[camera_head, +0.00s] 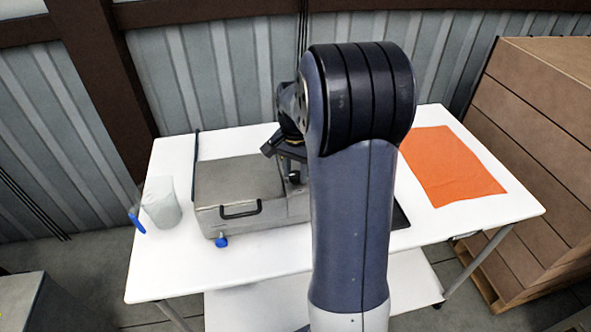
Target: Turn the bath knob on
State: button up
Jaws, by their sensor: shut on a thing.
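The bath (238,180) is a grey box with a flat lid and a dark front handle, left of centre on the white table. Its narrower right-hand section (299,208) is partly behind my arm. My gripper (290,174) is over this section, partly hidden by my own wrist and arm. It is shut on a small dark part that appears to be the bath knob (293,178). The knob's outline and turn angle cannot be made out. A blue fitting (221,241) sticks out low on the bath's front.
A pale translucent container (161,203) and a blue item (137,221) stand at the table's left. An orange cloth (452,168) lies flat at the right. The white table (250,268) is clear in front of the bath.

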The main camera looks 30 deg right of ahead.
aim_at(295, 174)
jog(key=o, duration=0.7)
notch_tip(295, 174, up, 11)
jog(key=shift+b, duration=0.35)
jog(key=shift+f, duration=0.15)
notch_tip(295, 174, down, 11)
jog(key=shift+r+p, duration=0.1)
jog(key=shift+p, duration=0.25)
jog(key=shift+r, duration=0.15)
